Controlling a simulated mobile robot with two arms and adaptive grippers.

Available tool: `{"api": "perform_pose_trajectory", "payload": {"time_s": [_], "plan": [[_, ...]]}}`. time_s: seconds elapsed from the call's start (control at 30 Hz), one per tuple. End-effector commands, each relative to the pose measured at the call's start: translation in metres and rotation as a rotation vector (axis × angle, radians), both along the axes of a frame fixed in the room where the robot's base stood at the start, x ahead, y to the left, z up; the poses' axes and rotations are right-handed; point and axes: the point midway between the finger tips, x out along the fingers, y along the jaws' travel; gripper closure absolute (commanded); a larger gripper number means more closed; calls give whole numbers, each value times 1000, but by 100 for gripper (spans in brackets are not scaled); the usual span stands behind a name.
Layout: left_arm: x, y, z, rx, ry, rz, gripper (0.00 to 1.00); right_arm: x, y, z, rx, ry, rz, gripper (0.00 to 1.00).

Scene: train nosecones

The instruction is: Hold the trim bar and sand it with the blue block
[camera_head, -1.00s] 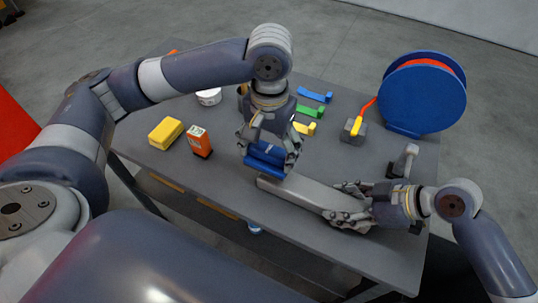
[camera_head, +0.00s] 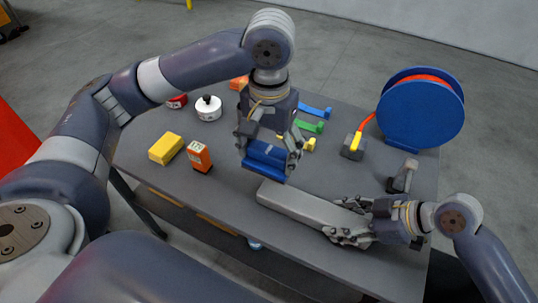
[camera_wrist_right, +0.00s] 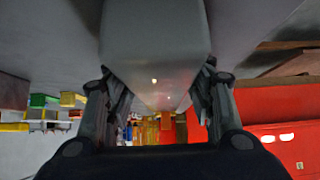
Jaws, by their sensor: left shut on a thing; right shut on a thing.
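The trim bar (camera_head: 298,203) is a long grey bar lying along the front part of the table. My right gripper (camera_head: 345,222) is shut on its right end; in the right wrist view the bar (camera_wrist_right: 155,45) runs away between the fingers. The blue block (camera_head: 268,156) is in my left gripper (camera_head: 268,150), which points down and is shut on it. The block is near the bar's left end; in the head view its lower edge looks just above and behind the bar. I cannot tell whether they touch.
A yellow block (camera_head: 166,149) and an orange box (camera_head: 199,156) stand left. Behind are a white round container (camera_head: 208,108) and blue, green and yellow pieces (camera_head: 310,126). A blue reel (camera_head: 421,113) stands back right, with a grey-yellow tool (camera_head: 354,145) beside it.

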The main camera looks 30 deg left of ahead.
Motion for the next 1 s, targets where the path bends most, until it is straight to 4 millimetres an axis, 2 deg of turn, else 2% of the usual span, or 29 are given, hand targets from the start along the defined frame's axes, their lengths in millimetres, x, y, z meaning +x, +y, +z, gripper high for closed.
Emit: {"api": "perform_pose_trajectory", "payload": {"time_s": [0.43,0.47,0.53,0.87,1.0], "plan": [[0,0,1,0,0,0,44,-1,-1,-2,-5,3,0,67],[0,0,1,0,0,0,44,-1,-1,-2,-5,3,0,43],[0,0,1,0,0,0,44,0,-1,-2,-4,2,-1,28],[0,0,1,0,0,0,44,0,0,0,-1,1,-1,27],[0,0,1,0,0,0,44,1,-7,5,-2,-2,-2,27]]}}
